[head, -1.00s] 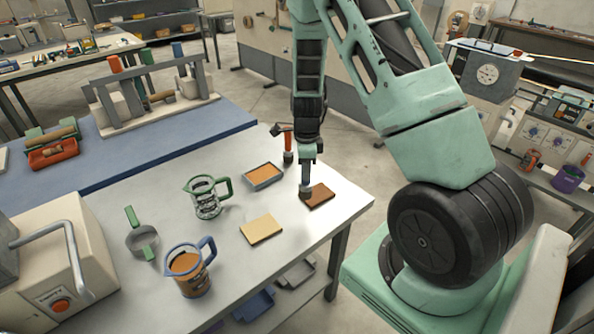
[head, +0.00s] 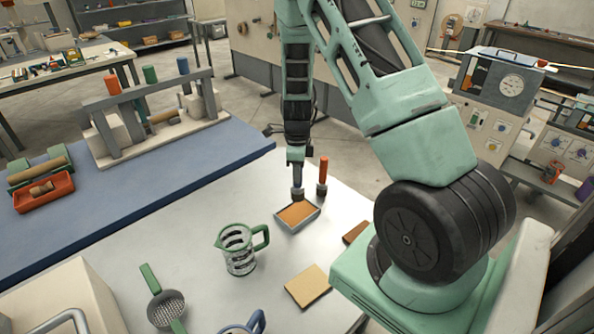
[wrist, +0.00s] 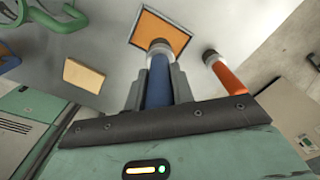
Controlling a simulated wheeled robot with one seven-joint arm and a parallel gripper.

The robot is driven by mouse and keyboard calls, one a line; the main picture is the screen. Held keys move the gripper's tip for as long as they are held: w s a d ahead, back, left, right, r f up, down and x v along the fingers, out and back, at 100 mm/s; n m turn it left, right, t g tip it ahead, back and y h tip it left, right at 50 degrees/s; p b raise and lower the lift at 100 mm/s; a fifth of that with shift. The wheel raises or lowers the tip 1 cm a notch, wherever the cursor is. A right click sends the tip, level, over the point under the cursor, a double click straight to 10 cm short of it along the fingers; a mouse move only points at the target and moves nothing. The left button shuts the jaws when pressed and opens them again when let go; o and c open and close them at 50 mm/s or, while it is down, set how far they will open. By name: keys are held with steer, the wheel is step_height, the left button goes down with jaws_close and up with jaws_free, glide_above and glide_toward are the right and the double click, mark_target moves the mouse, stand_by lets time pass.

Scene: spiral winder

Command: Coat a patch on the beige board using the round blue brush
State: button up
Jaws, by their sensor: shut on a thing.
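My gripper (head: 296,172) is shut on the handle of the round blue brush (wrist: 158,88), which points head-down. In the wrist view the head overlaps the tray's near edge (wrist: 186,45). The beige board (head: 307,286) lies flat on the table, nearer the camera than the tray; it also shows in the wrist view (wrist: 84,75). Its visible top looks plain.
An orange-handled brush (head: 323,172) stands upright close to the right of my gripper. A brown board (head: 355,232) lies right of the tray, partly hidden by my arm. The table between jug and blue mat (head: 190,178) is clear.

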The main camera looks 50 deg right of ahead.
mark_target(297, 186)
steer(key=shift+f+b, duration=2.2)
steer(key=shift+f, duration=0.5)
steer(key=shift+s+f, duration=0.1)
steer(key=shift+f, duration=0.5)
steer(key=shift+r, duration=0.1)
step_height(297, 186, up, 7)
steer(key=p, duration=0.5)
steer(key=shift+p, duration=0.35)
stand_by(0.7)
